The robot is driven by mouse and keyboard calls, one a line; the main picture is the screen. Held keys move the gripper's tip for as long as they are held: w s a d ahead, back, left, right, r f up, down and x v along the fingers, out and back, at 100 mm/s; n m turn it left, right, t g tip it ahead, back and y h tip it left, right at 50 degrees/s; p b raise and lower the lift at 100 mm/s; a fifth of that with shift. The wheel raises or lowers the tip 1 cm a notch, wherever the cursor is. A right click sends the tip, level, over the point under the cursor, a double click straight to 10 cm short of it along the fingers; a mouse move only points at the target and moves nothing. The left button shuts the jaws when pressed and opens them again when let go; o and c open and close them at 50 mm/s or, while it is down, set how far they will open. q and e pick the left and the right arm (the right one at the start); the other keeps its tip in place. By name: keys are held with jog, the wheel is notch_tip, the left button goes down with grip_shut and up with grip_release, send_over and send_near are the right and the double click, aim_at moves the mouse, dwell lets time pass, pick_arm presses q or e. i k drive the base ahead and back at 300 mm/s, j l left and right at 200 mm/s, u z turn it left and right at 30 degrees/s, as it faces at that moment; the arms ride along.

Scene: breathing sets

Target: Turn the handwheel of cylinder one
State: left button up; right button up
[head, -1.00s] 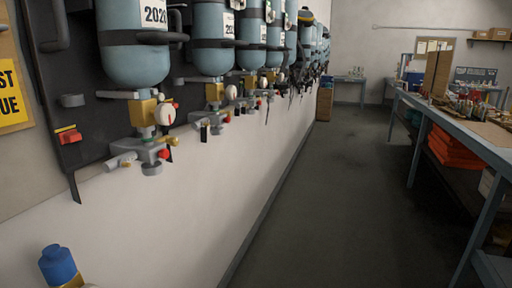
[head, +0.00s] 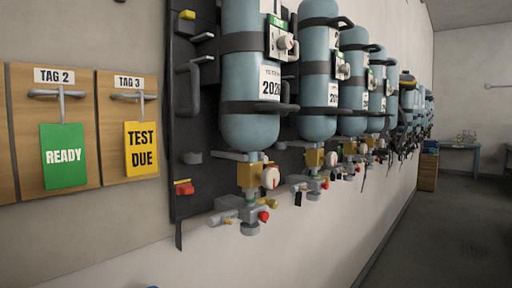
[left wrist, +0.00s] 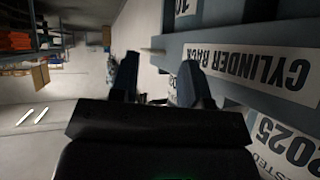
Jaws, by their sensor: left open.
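The nearest cylinder (head: 250,75), pale blue with a 2028-like label, hangs upright in black bands on a dark wall panel. Below it is a brass valve block (head: 249,175) with a round white dial or knob (head: 270,178). Lower are grey fittings with a small red knob (head: 263,216) and a round grey part (head: 250,228). I cannot tell which part is the handwheel, and no number one shows. In the left wrist view my left gripper (left wrist: 157,80) is open, with nothing between its fingers. My right gripper is not in view.
More cylinders (head: 318,80) line the wall to the right. Tag boards with a green READY card (head: 63,156) and a yellow TEST DUE card (head: 141,148) hang at left. The floor (head: 430,225) at right is clear. A CYLINDER label (left wrist: 255,68) shows in the left wrist view.

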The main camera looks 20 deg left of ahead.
aim_at(270, 178)
jog(key=i+l+u, duration=0.2)
jog(key=u, duration=0.15)
jog(key=i+l+u, duration=0.1)
jog(key=l+u, duration=0.2)
jog(key=l, duration=0.15)
jog(key=i+l+u, duration=0.1)
jog(key=l+u, duration=0.6)
jog(key=i+l, duration=0.05)
